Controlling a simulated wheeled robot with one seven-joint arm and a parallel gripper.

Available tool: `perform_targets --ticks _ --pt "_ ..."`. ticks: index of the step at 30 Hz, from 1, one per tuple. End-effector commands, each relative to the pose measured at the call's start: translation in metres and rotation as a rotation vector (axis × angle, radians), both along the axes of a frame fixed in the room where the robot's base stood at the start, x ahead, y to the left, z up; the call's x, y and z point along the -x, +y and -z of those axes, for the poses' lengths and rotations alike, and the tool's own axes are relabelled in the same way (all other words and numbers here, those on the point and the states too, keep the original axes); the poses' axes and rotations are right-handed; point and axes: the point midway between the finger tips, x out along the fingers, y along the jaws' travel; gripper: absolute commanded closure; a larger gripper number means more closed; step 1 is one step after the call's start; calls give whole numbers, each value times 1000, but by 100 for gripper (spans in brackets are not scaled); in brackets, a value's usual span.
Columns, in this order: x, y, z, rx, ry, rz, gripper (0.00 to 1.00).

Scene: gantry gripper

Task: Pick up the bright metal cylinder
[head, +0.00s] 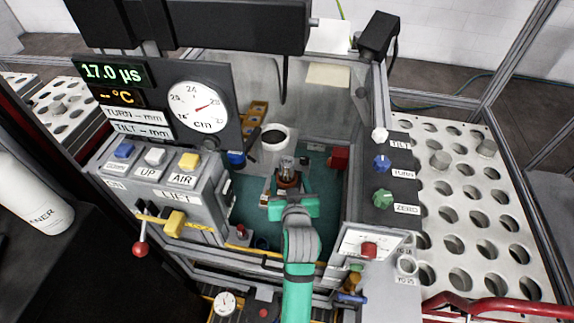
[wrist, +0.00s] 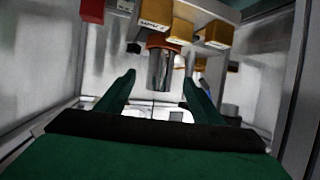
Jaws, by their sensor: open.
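The bright metal cylinder (head: 288,163) stands in the middle of the green-floored bay, at a copper-coloured ring (head: 288,181). In the wrist view the shiny cylinder (wrist: 160,72) shows beside an orange ring (wrist: 163,45), in line with the gap between my fingers. My gripper (head: 289,190) is green, open and empty, on the near side of the cylinder. In the wrist view the two fingers of my gripper (wrist: 158,84) point toward the cylinder, one to each side of the gap. I cannot tell whether the tips reach past its near face.
A white cup-like container (head: 277,137) stands behind the cylinder, and a red block (head: 338,158) lies to the right. Labelled yellow blocks (wrist: 153,14) show near the cylinder. A control panel (head: 165,175) walls the left, and a perforated tray (head: 470,215) lies right.

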Motion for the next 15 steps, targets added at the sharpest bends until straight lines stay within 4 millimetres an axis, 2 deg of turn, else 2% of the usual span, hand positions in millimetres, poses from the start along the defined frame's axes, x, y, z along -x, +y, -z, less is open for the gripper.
perform_targets --ticks 3,9,15 --pt "-11 2 -1 0 2 -5 39" --pt "-38 8 11 -1 3 -10 39" --pt "-54 9 18 0 2 -8 39"
